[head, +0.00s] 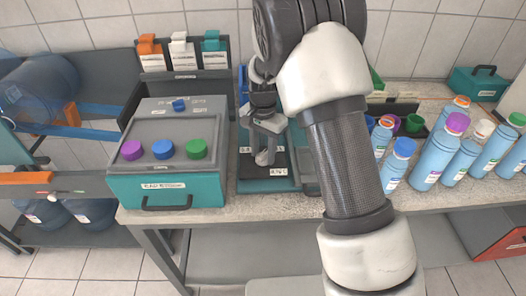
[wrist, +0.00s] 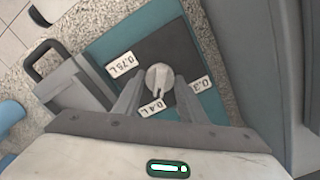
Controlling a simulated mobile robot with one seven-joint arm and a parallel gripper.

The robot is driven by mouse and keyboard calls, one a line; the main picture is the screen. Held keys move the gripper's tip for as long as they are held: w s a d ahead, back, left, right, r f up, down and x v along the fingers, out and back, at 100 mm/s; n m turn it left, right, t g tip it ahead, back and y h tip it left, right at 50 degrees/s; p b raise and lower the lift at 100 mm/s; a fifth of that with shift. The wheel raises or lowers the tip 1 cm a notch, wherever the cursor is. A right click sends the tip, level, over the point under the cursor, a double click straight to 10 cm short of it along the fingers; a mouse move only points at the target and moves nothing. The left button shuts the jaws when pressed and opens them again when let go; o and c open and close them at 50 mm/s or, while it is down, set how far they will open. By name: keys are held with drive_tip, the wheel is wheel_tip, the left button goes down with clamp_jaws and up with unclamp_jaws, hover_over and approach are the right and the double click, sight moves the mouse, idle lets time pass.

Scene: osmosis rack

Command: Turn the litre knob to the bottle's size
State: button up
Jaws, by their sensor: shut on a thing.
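The litre knob (wrist: 158,76) is a round pale grey knob on a dark plate with a teal edge, seen in the wrist view. A line on its face points roughly at the 0.4 L label (wrist: 152,107). The 0.75 L label (wrist: 122,63) is at upper left and a partly covered 0.3 label (wrist: 201,86) at right. My gripper (wrist: 159,82) is shut on the knob, one finger on each side. In the head view my gripper (head: 264,155) is low over the teal dispenser base (head: 282,185), and my arm covers part of it. Light blue bottles (head: 430,165) stand at right.
A teal box (head: 168,190) with purple, blue and green buttons stands just left of my gripper. Orange, white and teal card holders (head: 182,58) are behind it. A teal case (head: 477,82) is at the back right. Large blue jugs (head: 40,90) are at far left.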

sight(263, 153)
drive_tip(key=n, duration=0.8)
drive_tip(key=shift+r+n, duration=0.1)
drive_tip(key=shift+n, duration=0.3)
drive_tip(key=n, duration=0.4)
drive_tip(key=shift+n+p, duration=0.35)
drive_tip(key=shift+n, duration=1.45)
drive_tip(key=o, duration=1.1)
drive_tip(key=shift+c, duration=0.2)
wheel_tip(263, 153, up, 17)
drive_tip(key=p, duration=0.1)
drive_tip(key=shift+r, duration=0.2)
